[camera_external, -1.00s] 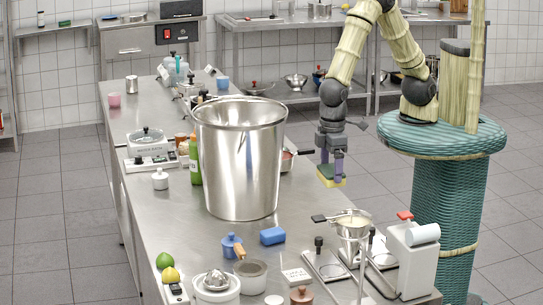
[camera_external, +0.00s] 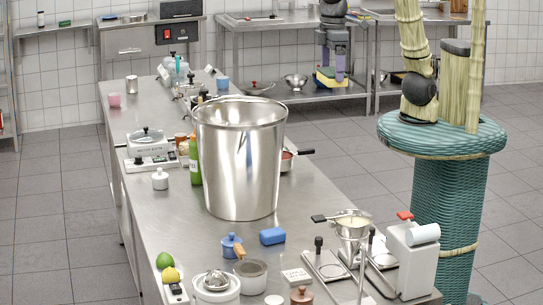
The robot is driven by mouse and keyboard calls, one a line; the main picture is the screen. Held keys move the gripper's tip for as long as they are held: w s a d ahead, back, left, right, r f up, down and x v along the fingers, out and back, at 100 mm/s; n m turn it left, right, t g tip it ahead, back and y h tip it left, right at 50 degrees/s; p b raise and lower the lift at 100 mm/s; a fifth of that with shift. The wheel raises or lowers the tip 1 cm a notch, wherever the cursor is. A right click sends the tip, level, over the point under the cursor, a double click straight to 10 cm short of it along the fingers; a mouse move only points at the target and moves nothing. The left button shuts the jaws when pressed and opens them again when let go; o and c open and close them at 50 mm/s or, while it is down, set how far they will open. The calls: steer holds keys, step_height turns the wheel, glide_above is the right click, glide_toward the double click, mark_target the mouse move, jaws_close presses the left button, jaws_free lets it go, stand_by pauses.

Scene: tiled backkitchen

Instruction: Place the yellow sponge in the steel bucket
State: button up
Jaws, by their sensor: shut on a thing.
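The steel bucket (camera_external: 238,165) is large, tall and open-topped, and stands upright on the steel counter. Its inside is mostly hidden from this side. My gripper (camera_external: 332,74) is up and to the right of the bucket, higher in the picture than its rim. The sponge is in the air, apart from the bucket and the counter.
A back shelf holds bowls (camera_external: 296,81).

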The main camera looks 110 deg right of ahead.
steer(key=w+d, duration=0.6)
steer(key=w, duration=0.5)
steer(key=w+d, duration=0.6)
steer(key=w, duration=0.4)
step_height(320, 180, down, 27)
steer(key=shift+w+r+n+b, duration=0.2)
steer(key=shift+n+b, duration=0.1)
steer(key=shift+b, duration=0.15)
steer(key=shift+f, duration=0.1)
steer(key=shift+f+p, duration=0.85)
steer(key=shift+f, duration=2.2)
